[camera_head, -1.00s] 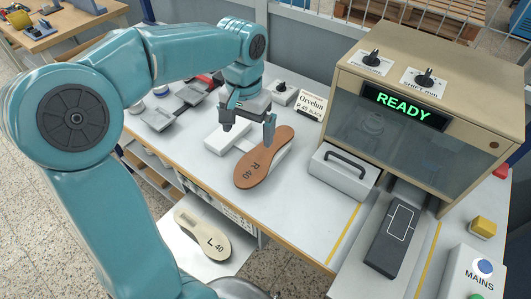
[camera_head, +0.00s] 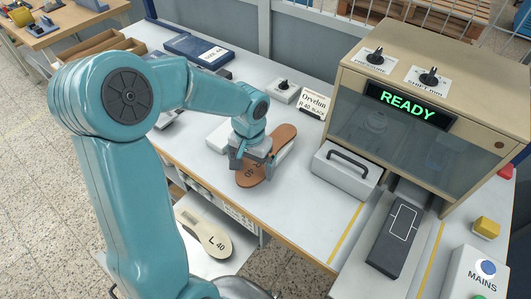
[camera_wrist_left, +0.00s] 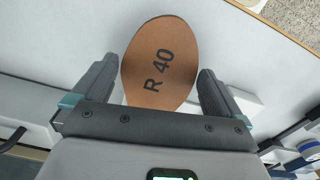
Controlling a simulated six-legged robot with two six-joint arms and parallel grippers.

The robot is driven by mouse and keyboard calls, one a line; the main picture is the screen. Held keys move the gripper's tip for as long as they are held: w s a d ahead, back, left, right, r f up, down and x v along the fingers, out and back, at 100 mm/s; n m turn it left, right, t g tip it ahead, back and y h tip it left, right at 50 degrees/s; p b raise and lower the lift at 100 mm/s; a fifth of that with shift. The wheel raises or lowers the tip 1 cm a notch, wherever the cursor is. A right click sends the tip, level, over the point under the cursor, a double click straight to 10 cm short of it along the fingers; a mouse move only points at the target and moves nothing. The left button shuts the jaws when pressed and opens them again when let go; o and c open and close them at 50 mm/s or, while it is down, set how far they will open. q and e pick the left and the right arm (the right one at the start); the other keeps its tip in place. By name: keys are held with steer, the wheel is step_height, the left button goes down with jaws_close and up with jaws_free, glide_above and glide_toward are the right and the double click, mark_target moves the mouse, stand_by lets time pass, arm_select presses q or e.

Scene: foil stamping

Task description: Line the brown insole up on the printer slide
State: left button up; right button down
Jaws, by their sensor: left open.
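The brown insole (camera_head: 284,141), marked R 40, lies on the white table left of the printer, with a white block under or beside it. In the left wrist view the brown insole (camera_wrist_left: 160,62) shows its heel end between my two fingers. My left gripper (camera_head: 252,172) is open over the heel part, one finger on each side, apart from the edges as far as I can see. It also shows in the left wrist view (camera_wrist_left: 160,85). The printer slide (camera_head: 397,236) is a dark plate with a white outline and nothing on it. My right gripper is not in view.
The printer (camera_head: 430,100) shows READY, and a grey box with a handle (camera_head: 346,172) stands between table space and slide. A sign (camera_head: 315,101) and a knob box (camera_head: 283,91) stand behind the insole. A pale L 40 insole (camera_head: 203,232) lies on a lower shelf.

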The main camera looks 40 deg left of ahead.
arm_select(q)
steer(key=c, duration=0.7)
steer(key=shift+c, duration=0.2)
